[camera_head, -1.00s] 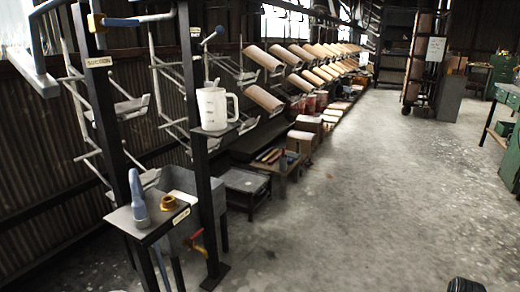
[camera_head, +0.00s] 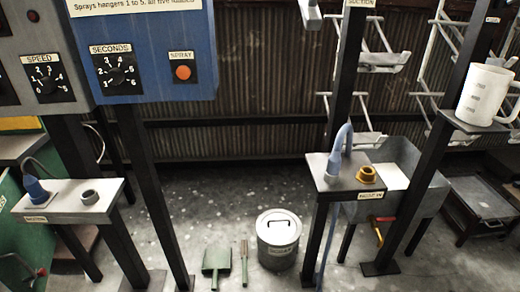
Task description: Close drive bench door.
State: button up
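No drive bench door can be made out for certain. A green cabinet or bench (camera_head: 12,205) is cut off by the left edge, partly behind a small stand. A red-tipped part (camera_head: 41,271) shows low at its front. I cannot tell whether this is the drive bench or whether a door on it is open. My gripper is not in view.
A blue control panel (camera_head: 150,25) with a seconds dial and an orange spray button stands at upper left. A small stand (camera_head: 110,187) is below it. A lidded grey bucket (camera_head: 278,240) and a green dustpan (camera_head: 216,262) are on the floor. A sink (camera_head: 400,165) is at right.

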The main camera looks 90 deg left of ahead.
aim_at(24, 249)
jog(key=u, duration=4.6)
jog(key=i, duration=1)
jog(key=u, duration=1.45)
jog(key=k, duration=0.75)
jog(key=z, duration=0.05)
